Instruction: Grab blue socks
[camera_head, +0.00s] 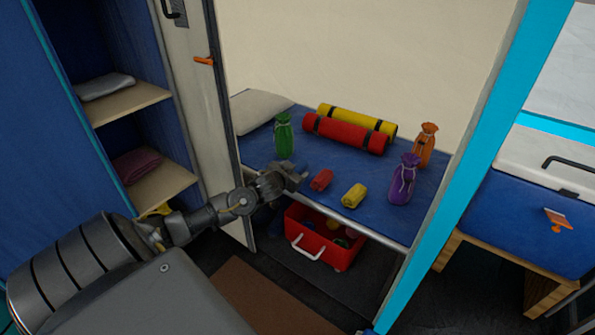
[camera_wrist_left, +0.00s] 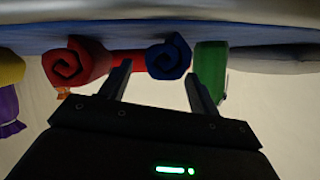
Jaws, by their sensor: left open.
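The blue socks (camera_wrist_left: 168,56) are a rolled blue bundle whose spiral end faces the left wrist camera. In that view they sit between and beyond the two fingertips of my left gripper (camera_wrist_left: 159,72), and I see no contact. The gripper is open and empty. In the head view my left gripper (camera_head: 298,176) is at the front edge of the blue bunk (camera_head: 374,219), left of the red socks (camera_head: 321,180). The blue socks cannot be made out there; the gripper seems to cover them. The red socks also show beside them in the wrist view (camera_wrist_left: 72,62).
Yellow socks (camera_head: 354,195) and a purple bag (camera_head: 402,184) stand further right. A green bag (camera_head: 283,137) is close behind the gripper. Red (camera_head: 345,133) and yellow rolls (camera_head: 370,120) lie at the back. A red crate (camera_head: 312,247) is under the bunk; an open locker door (camera_head: 204,120) is left.

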